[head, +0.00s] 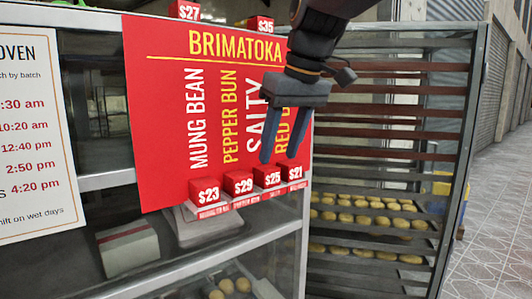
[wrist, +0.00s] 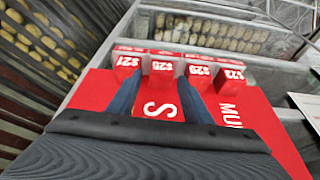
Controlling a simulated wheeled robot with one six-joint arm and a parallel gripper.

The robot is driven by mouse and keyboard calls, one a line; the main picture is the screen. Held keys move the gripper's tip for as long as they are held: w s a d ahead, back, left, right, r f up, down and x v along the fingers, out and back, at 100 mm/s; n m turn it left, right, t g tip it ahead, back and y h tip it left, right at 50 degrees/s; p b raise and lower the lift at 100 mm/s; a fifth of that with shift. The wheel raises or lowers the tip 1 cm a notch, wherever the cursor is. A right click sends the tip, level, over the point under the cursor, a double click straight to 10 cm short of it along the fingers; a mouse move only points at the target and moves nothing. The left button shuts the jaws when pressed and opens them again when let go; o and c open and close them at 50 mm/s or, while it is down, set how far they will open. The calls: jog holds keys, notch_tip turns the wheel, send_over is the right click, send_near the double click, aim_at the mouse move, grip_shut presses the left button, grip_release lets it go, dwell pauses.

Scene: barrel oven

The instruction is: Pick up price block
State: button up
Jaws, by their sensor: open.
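Several red price blocks stand in a row on a ledge at the foot of the red menu sign (head: 155,110): the $23 block (head: 205,190), $29 block (head: 239,183), $25 block (head: 267,177) and $21 block (head: 294,172). Two more, a $27 block (head: 184,10) and a $35 block (head: 261,24), sit along the sign's top. My gripper (head: 279,158) is open and empty, in front of the sign, fingers pointing down just above the $25 and $21 blocks. In the wrist view, the $25 block (wrist: 161,68) shows between the fingertips; contact cannot be told.
Small red labels run under the front row. A tall rack (head: 465,150) with trays of buns (head: 375,220) stands at the right. A glass case with a grey box (head: 127,248) lies below the ledge. A white schedule board (head: 30,130) is at the left.

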aim_at(267, 167)
jog(key=w+f+p, duration=0.1)
jog(key=w+a+f, duration=0.1)
jog(key=f, duration=0.1)
jog(key=w+a+f+p, duration=0.1)
jog(key=f, duration=0.1)
jog(key=shift+w+a+p, duration=0.1)
jog(key=shift+a+p, duration=0.15)
jog(key=shift+p, duration=0.05)
jog(key=shift+c, duration=0.4)
jog(key=c, duration=0.7)
